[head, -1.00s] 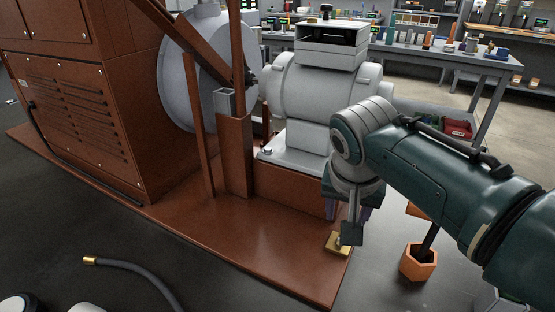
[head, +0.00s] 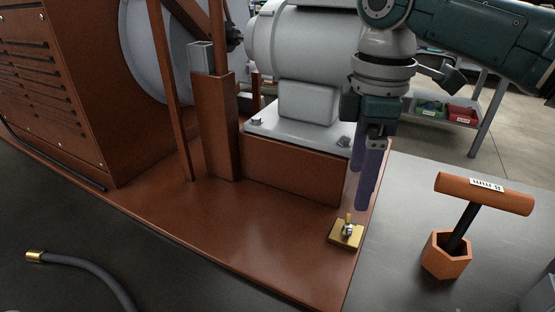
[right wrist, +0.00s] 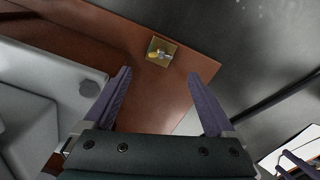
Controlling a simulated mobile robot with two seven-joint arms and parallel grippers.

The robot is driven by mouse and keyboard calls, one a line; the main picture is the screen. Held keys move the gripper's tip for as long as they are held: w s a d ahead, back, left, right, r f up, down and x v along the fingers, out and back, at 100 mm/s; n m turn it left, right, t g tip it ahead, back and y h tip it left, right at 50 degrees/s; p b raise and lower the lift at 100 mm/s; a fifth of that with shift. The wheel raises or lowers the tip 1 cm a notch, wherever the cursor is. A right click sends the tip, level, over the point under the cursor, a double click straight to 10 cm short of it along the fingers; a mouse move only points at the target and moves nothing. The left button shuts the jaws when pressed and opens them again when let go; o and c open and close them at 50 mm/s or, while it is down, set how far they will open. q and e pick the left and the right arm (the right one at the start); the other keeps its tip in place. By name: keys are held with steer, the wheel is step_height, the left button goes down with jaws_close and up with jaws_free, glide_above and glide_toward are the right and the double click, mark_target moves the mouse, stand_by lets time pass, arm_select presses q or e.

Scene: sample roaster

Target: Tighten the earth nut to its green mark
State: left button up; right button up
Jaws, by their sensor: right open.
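The earth point is a small square brass plate (head: 345,241) on the front right corner of the brown base. A small stud with a silvery nut (head: 348,230) stands on it. I cannot make out the green mark. My right gripper (head: 364,190) points down above the plate, its purple fingers apart and empty. In the right wrist view the brass plate (right wrist: 160,51) lies ahead, between and beyond the two fingertips (right wrist: 159,74). An orange T-handled tool (head: 484,193) labelled "8 mm" stands in an orange hexagonal holder (head: 446,260), right of the plate.
A grey motor (head: 305,50) on a bolted mount stands behind the plate. A brown post (head: 216,125) rises left of it. A grey hose with a brass end (head: 75,262) lies at lower left. The grey surface between plate and tool holder is clear.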

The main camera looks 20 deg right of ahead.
mark_target(350, 220)
arm_select(q)
steer(key=f+b, duration=0.3)
steer(key=shift+s+a+f, duration=0.1)
steer(key=shift+a+f, duration=0.1)
steer(key=shift+f, duration=0.1)
arm_select(e)
step_height(350, 220, down, 8)
steer(key=shift+s+f, duration=0.1)
steer(key=shift+f, duration=0.1)
steer(key=shift+c, duration=0.2)
arm_select(q)
steer(key=shift+d, duration=0.15)
arm_select(e)
steer(key=c, duration=1.3)
steer(key=m+p, duration=0.1)
steer(key=p, duration=0.1)
steer(key=m+p, duration=0.1)
steer(key=p, duration=0.1)
steer(key=shift+a+r+m, duration=0.1)
steer(key=shift+r+m, duration=0.25)
steer(key=shift+m, duration=0.05)
steer(key=shift+c, duration=0.2)
steer(key=shift+f+m, duration=0.25)
steer(key=shift+m, duration=0.25)
arm_select(q)
step_height(350, 220, up, 4)
steer(key=shift+r, duration=0.1)
arm_select(e)
steer(key=o, duration=1.4)
